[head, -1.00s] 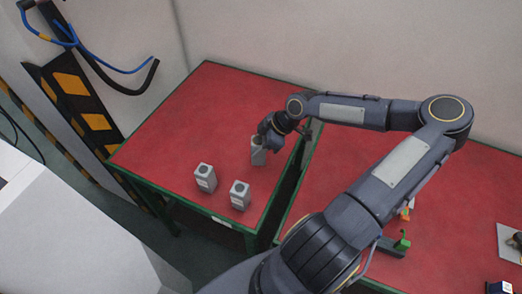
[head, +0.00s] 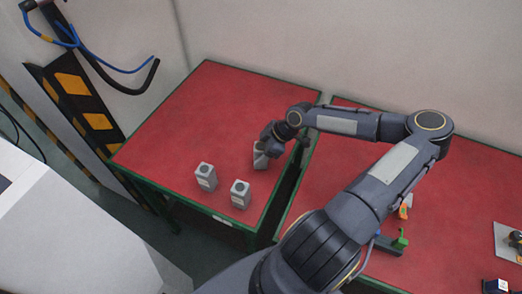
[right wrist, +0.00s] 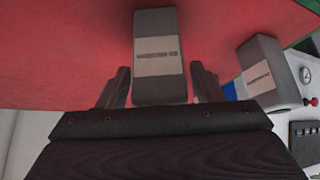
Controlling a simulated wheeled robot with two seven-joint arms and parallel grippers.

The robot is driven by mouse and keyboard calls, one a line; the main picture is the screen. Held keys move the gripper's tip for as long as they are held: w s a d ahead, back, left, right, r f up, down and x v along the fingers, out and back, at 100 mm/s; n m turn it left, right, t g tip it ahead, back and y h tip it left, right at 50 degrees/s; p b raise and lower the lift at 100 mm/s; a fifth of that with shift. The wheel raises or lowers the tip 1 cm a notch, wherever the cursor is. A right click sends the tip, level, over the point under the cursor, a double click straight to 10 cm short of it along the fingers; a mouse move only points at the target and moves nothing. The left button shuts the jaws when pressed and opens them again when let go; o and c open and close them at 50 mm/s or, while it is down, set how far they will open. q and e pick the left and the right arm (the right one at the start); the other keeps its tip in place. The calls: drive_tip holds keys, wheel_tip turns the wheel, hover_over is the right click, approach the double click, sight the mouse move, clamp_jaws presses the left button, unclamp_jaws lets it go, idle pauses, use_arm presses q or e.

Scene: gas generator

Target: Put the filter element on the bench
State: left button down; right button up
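The filter element looks like a small grey box with a pale label. In the head view one grey box (head: 259,160) stands on the left red bench (head: 215,100), near its right edge, with my right gripper (head: 262,147) right at it and partly covering it. In the right wrist view a grey box (right wrist: 158,50) lies between the two dark fingers of my right gripper (right wrist: 160,80). The fingers are apart, with a narrow gap on each side of the box, so the gripper looks open around it. My left gripper is not in view.
Two similar grey boxes stand at the bench's front, one on the left (head: 206,177) and one on the right (head: 240,195). A second red bench (head: 450,190) stands to the right, across a narrow gap. The back of the left bench is clear.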

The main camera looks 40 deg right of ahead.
drive_tip(key=shift+r, duration=0.2)
drive_tip(key=shift+s+d+r, duration=0.1)
drive_tip(key=shift+d+r, duration=0.1)
drive_tip(key=v, duration=1.1)
drive_tip(key=s+a+r+m+g+h, duration=0.15)
drive_tip(key=s+a+g, duration=0.3)
drive_tip(key=a, duration=0.65)
drive_tip(key=s+a+r+m+t, duration=0.6)
drive_tip(key=s+a+r+m, duration=0.2)
drive_tip(key=s+r+m, duration=0.2)
wheel_tip(320, 180, up, 2)
drive_tip(key=shift+a+r, duration=0.1)
drive_tip(key=shift+a, duration=0.3)
